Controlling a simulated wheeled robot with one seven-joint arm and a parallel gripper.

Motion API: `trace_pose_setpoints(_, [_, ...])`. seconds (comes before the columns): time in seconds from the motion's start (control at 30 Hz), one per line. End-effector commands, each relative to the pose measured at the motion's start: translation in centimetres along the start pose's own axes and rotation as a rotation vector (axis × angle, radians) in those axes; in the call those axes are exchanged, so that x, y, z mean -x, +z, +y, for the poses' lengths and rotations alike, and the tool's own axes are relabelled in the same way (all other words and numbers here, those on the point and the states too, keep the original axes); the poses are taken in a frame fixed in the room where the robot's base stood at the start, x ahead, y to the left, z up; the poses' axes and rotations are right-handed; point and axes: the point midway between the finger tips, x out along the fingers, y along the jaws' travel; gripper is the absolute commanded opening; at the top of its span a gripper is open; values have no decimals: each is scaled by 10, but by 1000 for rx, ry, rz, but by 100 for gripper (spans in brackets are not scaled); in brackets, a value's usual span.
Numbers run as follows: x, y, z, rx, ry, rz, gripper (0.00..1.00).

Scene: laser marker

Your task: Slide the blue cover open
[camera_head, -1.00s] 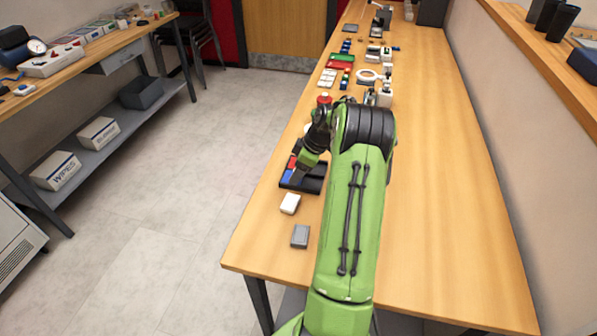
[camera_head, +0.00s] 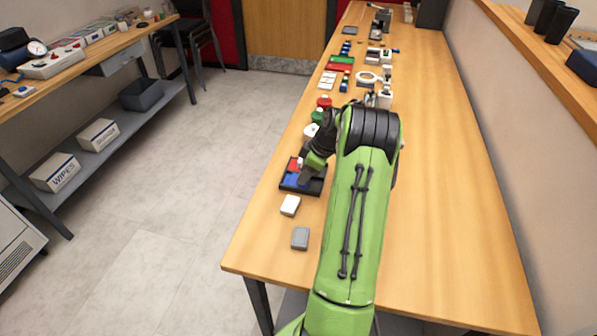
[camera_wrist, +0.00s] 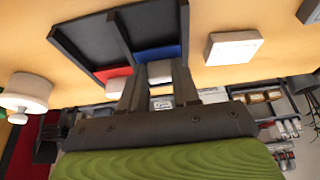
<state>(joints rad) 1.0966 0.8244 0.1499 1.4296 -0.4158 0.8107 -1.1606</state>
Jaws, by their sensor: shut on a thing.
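A black tray (camera_head: 316,188) lies on the bench, with a blue cover (camera_head: 292,180) and a red cover (camera_head: 292,165) in its left part. In the wrist view the blue cover (camera_wrist: 160,52) and red cover (camera_wrist: 113,73) sit side by side at the tray's near edge, with dark, uncovered compartments beyond them. My gripper (camera_head: 303,180) is down at the blue cover. Its fingers (camera_wrist: 157,80) are shut on a pale block, seemingly the blue cover's handle. The fingers partly hide the covers.
A white box (camera_head: 290,205) and a grey box (camera_head: 300,238) lie in front of the tray. A green button (camera_head: 317,117) and a red button (camera_head: 324,101) stand behind it. The bench's right side is bare.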

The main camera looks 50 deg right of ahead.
Motion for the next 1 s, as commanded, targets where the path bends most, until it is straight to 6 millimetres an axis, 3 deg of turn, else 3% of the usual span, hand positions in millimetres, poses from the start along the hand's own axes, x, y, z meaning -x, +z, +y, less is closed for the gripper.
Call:
trace_pose_setpoints(0.1, [10, 24, 1, -5, 3, -3, 0])
trace_pose_setpoints(0.2, [14, 35, 0, -3, 2, -2, 0])
trace_pose_setpoints(0.53, [17, 40, 0, -3, 2, -4, 0])
trace_pose_setpoints(0.57, [17, 40, 0, -4, 2, -4, 35])
trace_pose_setpoints(0.7, [16, 39, 0, -3, 2, -3, 57])
trace_pose_setpoints(1.0, [18, 38, 0, -1, 2, -1, 57])
